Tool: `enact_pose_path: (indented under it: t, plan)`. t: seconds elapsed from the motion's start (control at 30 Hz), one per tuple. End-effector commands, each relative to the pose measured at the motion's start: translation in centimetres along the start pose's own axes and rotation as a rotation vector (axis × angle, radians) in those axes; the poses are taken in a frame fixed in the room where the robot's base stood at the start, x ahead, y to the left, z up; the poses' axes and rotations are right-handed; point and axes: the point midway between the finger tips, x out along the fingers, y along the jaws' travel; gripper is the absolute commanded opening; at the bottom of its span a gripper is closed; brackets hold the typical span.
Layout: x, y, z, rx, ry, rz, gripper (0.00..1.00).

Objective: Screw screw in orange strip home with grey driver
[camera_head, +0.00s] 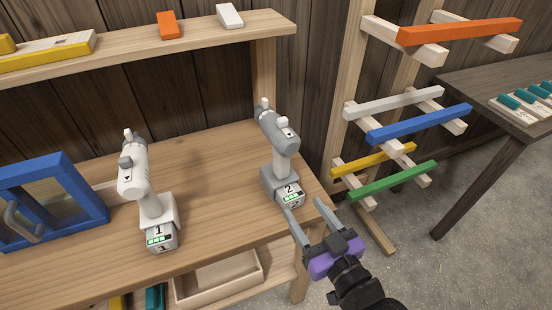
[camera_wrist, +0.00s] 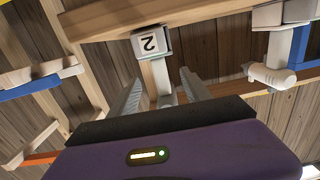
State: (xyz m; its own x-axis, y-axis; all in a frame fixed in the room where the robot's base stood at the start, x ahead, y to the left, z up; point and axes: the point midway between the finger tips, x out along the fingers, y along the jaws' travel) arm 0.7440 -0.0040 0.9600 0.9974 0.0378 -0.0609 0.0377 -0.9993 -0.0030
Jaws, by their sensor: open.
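The grey driver (camera_head: 279,143), labelled 2, stands upright on its battery foot at the right end of the workbench. The orange strip (camera_head: 460,31) rests across the top pegs of the rack at the upper right. I cannot make out a screw in it. My gripper (camera_head: 304,207) is open and empty, just in front of and right of the grey driver's foot. In the wrist view, the grey driver's foot (camera_wrist: 150,43) lies ahead, with its grip showing between my open fingers (camera_wrist: 160,80), apart from them.
A white driver (camera_head: 146,190), labelled 1, stands left on the workbench (camera_head: 222,160), beside a blue frame (camera_head: 75,185). Grey, blue, yellow and green strips lie on lower rack pegs. A shelf (camera_head: 215,30) runs above the bench. A dark table (camera_head: 490,85) with teal-topped pieces stands right.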

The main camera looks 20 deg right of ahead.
Motion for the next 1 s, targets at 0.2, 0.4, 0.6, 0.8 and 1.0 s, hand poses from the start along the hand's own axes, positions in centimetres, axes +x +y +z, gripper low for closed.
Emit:
enact_pose_path:
  t: [0.2,0.4,0.6,0.8,1.0]
  plan:
    - [5.9,-0.2,-2.4,-0.003,0.051,-0.029,0.56]
    - [7.9,-0.3,-3.4,-0.004,0.061,-0.039,0.56]
    - [9.9,-0.3,-3.5,-0.004,0.061,-0.039,0.56]
    - [12.4,0.2,-3.6,-0.003,0.062,-0.039,0.56]
    - [14.7,0.2,-3.6,-0.005,0.061,-0.039,0.56]
